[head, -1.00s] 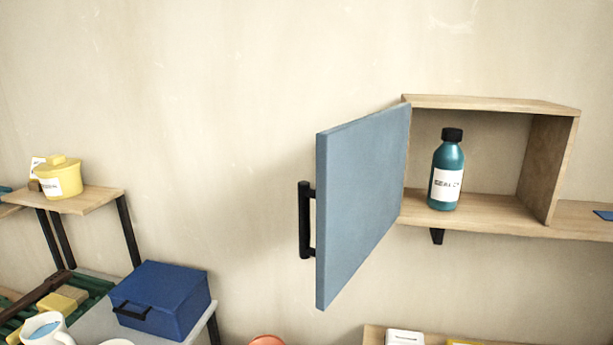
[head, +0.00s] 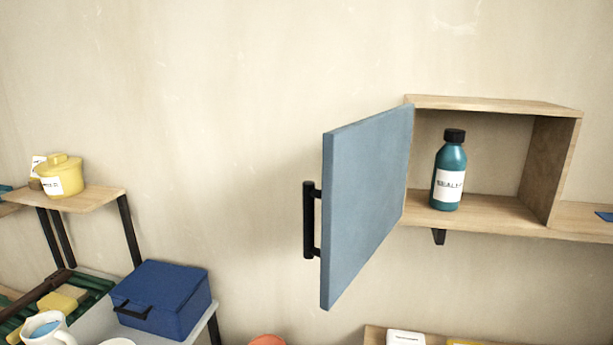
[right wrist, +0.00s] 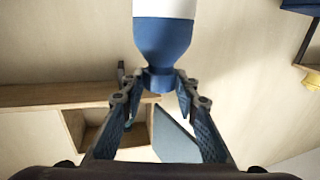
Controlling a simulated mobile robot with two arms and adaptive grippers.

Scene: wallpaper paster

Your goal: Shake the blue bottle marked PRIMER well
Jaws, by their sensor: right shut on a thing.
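In the right wrist view a blue bottle (right wrist: 163,42) with a white label band (right wrist: 165,8) is held between the fingers of my right gripper (right wrist: 160,80). The fingers are shut on its narrow neck end, and its body runs out of the top of the picture. No lettering shows on the visible part of the label. In the head view a different, teal bottle (head: 449,172) with a black cap and a white label stands upright in the open wall cabinet (head: 490,104). Neither gripper shows in the head view.
The cabinet's blue door (head: 367,205) stands open toward me, with a black handle (head: 308,220). A blue box (head: 162,300), a white jug (head: 46,328) and a yellow lidded pot (head: 60,177) are at the left. The wall between is bare.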

